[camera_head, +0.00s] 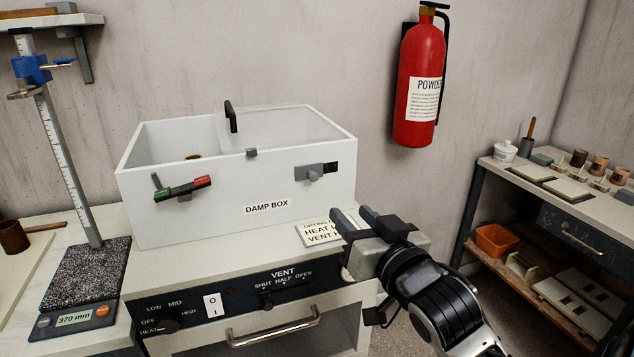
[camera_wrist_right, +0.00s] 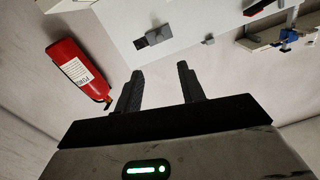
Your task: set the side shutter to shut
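The side shutter (camera_head: 315,172) is a small grey sliding piece with a knob, on the right part of the white damp box's (camera_head: 220,215) front. A dark patch shows beside it on the right, and it looks at least partly uncovered. It also shows in the right wrist view (camera_wrist_right: 153,38), beyond the fingertips. My right gripper (camera_head: 355,217) is in front of the box's lower right corner, below the shutter and apart from it. Its two fingers (camera_wrist_right: 159,70) are spread with nothing between them. My left gripper is not in view.
A red-and-green lever (camera_head: 183,188) sits on the box's left front. Below are a vent slider (camera_head: 267,302) and a drawer handle (camera_head: 273,332). A fire extinguisher (camera_head: 420,85) hangs on the wall.

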